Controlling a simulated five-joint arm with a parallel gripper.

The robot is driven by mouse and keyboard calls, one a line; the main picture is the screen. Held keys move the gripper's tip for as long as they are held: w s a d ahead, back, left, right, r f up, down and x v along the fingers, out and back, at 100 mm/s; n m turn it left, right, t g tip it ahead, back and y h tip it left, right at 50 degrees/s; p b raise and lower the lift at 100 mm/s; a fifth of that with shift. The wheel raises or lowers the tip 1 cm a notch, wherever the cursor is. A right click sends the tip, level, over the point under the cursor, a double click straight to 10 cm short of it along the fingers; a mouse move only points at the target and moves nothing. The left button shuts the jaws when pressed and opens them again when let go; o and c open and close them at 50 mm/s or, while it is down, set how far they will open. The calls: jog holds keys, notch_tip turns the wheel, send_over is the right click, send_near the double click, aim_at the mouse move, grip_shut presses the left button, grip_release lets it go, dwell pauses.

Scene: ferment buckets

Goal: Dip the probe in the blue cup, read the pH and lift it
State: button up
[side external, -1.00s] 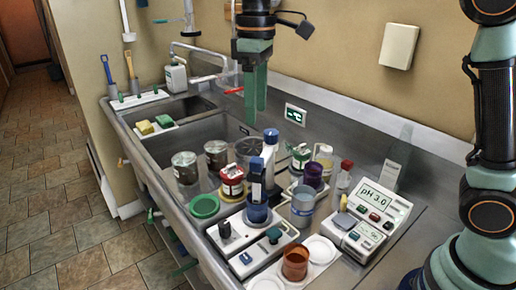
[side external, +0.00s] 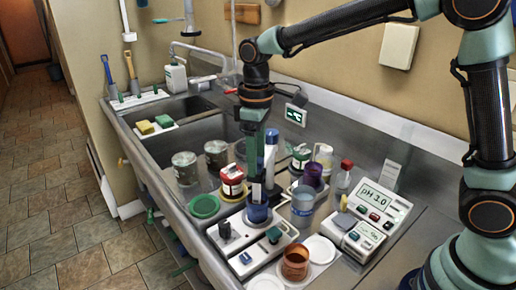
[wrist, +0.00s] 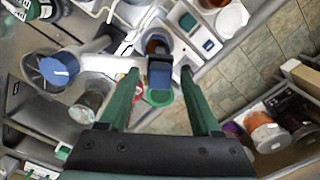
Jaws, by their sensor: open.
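The blue cup (side external: 257,213) stands on the counter by the white probe station. The probe, with a dark blue handle and a pale label (side external: 256,192), stands upright at the cup; its tip is hidden. My gripper (side external: 255,170) points down over the probe, with its green fingers around the handle. In the wrist view the blue probe top (wrist: 160,72) sits between my two open fingers (wrist: 160,74), with gaps on both sides. The pH meter (side external: 374,205) at right shows "pH 3.0".
Close around stand a red-lidded jar (side external: 232,181), a light blue cup (side external: 302,203), a purple cup (side external: 313,176), a tall blue-capped bottle (side external: 271,150) and an orange-brown cup (side external: 295,264). The sink (side external: 190,135) is behind.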

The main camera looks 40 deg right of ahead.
grip_shut()
dwell(1.4)
